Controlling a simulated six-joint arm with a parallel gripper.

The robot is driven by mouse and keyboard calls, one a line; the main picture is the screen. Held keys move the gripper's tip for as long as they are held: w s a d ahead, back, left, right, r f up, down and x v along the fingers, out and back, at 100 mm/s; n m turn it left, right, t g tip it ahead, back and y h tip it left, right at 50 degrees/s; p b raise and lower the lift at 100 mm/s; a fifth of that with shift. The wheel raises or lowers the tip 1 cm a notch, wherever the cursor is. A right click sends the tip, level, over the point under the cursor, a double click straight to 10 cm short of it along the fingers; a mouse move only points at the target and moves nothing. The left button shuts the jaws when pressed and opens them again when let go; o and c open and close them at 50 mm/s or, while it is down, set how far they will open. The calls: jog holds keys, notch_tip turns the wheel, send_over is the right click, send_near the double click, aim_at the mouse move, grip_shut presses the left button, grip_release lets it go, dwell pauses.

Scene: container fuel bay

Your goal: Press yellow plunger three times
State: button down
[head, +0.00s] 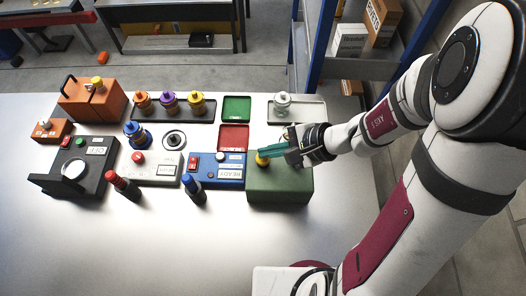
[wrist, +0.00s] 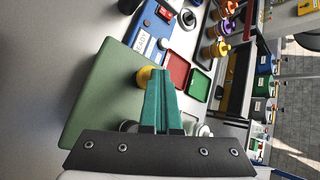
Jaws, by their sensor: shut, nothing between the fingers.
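The yellow plunger (head: 262,161) stands on top of the green box (head: 280,187) at the right of the table's middle. My gripper (head: 264,152) is shut and empty, with its teal fingertips at the plunger's upper part in the head view. In the wrist view the shut fingertips (wrist: 158,74) overlap the yellow plunger (wrist: 146,76) and hide part of it. I cannot tell whether they touch it or how far down it is pressed. The green box (wrist: 100,95) fills the left of that view.
A blue box marked READY (head: 224,172) stands just left of the green box. A red tray (head: 233,138) and a green tray (head: 236,108) lie behind. Several coloured canisters stand on a dark tray (head: 182,118). The table's front (head: 150,240) is clear.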

aim_at(268, 158)
jog(key=shift+f, duration=0.6)
dwell(0.4)
jog(key=shift+r, duration=1.8)
notch_tip(268, 158, up, 5)
dwell(0.4)
